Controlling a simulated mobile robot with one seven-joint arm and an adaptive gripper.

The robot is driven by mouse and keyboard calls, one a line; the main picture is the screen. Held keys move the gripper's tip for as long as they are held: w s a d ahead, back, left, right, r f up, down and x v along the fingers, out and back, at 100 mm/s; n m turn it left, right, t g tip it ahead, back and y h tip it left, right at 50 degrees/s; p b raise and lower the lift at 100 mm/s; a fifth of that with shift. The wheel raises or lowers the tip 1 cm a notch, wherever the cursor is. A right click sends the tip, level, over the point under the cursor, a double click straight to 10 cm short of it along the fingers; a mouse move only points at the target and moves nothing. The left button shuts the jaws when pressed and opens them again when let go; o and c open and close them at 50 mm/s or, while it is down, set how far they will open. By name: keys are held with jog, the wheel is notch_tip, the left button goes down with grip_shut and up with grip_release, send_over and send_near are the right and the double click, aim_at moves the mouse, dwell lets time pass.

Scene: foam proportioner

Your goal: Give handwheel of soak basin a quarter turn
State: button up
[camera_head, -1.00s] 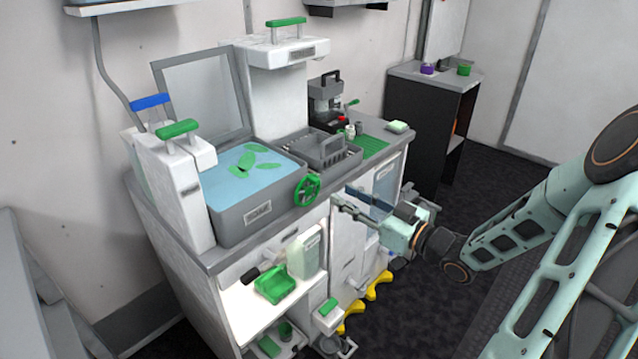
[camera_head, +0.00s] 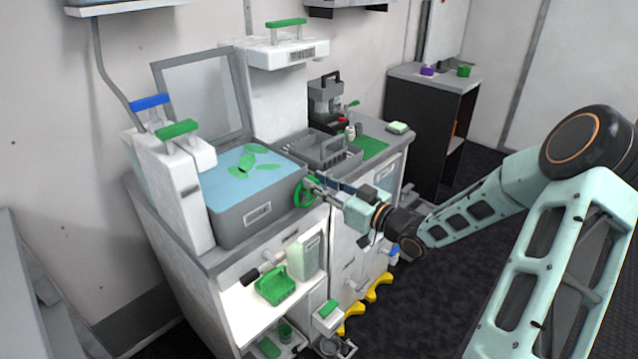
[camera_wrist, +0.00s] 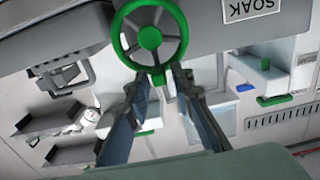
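The soak basin (camera_head: 232,224) is a grey tub of blue liquid with green leaf shapes floating in it, on the left part of the counter. Its green handwheel (camera_head: 300,196) is on the tub's right end, partly hidden by my gripper (camera_head: 310,185) in the head view. In the wrist view the handwheel (camera_wrist: 149,38) shows whole, with spokes and a round hub, beside the SOAK label (camera_wrist: 249,8). My gripper (camera_wrist: 158,82) has its fingers apart, with the tips at the wheel's rim by a small green knob (camera_wrist: 157,78). I cannot tell whether they touch it.
A grey tray with a handle (camera_head: 330,155) and a green ribbed mat (camera_head: 368,148) are on the counter beyond the basin. A green bin (camera_head: 275,286) and a pale jug (camera_head: 303,258) stand on the shelf below.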

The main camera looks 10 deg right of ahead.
aim_at(297, 201)
grip_shut()
jog(key=shift+s+a+f+b, duration=0.1)
jog(key=shift+b, duration=0.25)
jog(key=n+b, duration=0.3)
jog(key=s+a+f+n+b, duration=0.1)
jog(key=n+b, duration=0.1)
jog(key=b, duration=0.2)
jog(key=a+n+b, duration=0.1)
jog(key=n+b, duration=0.2)
jog(key=shift+s+a+f+n, duration=0.2)
jog(key=shift+s+f+n, duration=0.1)
jog(key=shift+s+f, duration=0.1)
jog(key=n+b, duration=0.1)
jog(key=b, duration=0.2)
jog(key=f+n+b, duration=0.1)
jog(key=n+b, duration=0.1)
jog(key=b, duration=0.1)
jog(key=a+n+b, duration=0.1)
jog(key=n+b, duration=0.1)
jog(key=b, duration=0.1)
jog(key=shift+s+f, duration=0.3)
jog(key=shift+f, duration=0.1)
jog(key=n+b, duration=0.3)
jog(key=shift+s+a+f, duration=0.1)
jog(key=shift+f, duration=0.25)
jog(key=shift+f+n+b, duration=0.1)
jog(key=shift+n+b, duration=0.5)
jog(key=shift+b, duration=0.1)
